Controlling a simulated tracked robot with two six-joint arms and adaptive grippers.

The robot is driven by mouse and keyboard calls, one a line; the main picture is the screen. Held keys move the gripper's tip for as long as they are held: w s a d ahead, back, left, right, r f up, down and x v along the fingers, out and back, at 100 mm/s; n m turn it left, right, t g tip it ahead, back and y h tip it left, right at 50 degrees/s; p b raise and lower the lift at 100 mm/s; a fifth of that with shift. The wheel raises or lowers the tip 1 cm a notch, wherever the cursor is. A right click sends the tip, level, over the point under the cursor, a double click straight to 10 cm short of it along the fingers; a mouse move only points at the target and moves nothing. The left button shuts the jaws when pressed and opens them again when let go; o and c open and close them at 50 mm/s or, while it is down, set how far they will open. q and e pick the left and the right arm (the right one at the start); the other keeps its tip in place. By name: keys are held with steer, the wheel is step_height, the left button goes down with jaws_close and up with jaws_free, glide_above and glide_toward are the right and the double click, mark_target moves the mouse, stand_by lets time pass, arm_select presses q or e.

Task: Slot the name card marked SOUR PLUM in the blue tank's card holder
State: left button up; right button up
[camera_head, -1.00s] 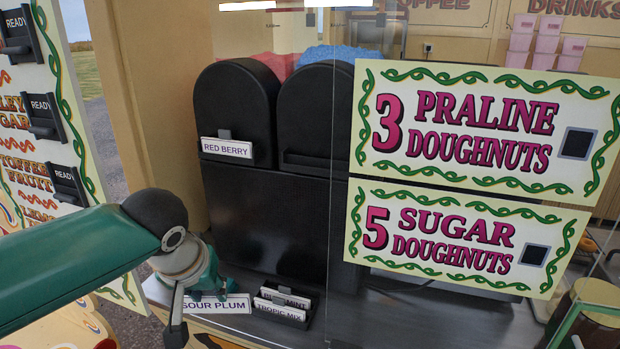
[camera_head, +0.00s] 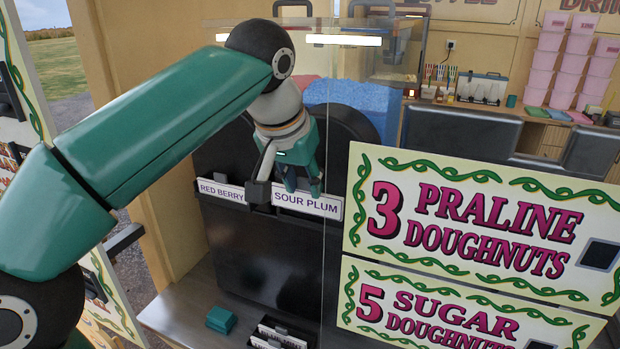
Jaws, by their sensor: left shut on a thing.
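The white SOUR PLUM name card (camera_head: 307,203) is held upright at the front of the right-hand dark tank housing, under the blue sweets (camera_head: 358,97) of the blue tank. My left gripper (camera_head: 290,188) is shut on the card's upper edge. The card is level with the RED BERRY card (camera_head: 221,191) to its left. My right gripper is not in view.
A rack with other name cards (camera_head: 283,333) and a small teal block (camera_head: 221,320) are on the counter (camera_head: 180,312) below.

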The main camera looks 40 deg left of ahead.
arm_select(q)
steer(key=shift+w+a+f, duration=0.2)
steer(key=shift+w+f, duration=0.25)
steer(key=shift+w, duration=0.3)
steer(key=shift+w+a+f, duration=0.2)
steer(key=shift+w+f, duration=0.3)
steer(key=shift+w, duration=0.3)
steer(key=shift+w+a+f, duration=0.2)
steer(key=shift+w+f, duration=0.25)
steer(key=shift+w, duration=0.3)
steer(key=shift+s+r, duration=0.1)
steer(key=shift+s, duration=0.15)
steer(key=shift+f+b, duration=1.05)
steer(key=shift+f, duration=0.45)
steer(key=o, duration=1)
steer(key=shift+o, duration=0.2)
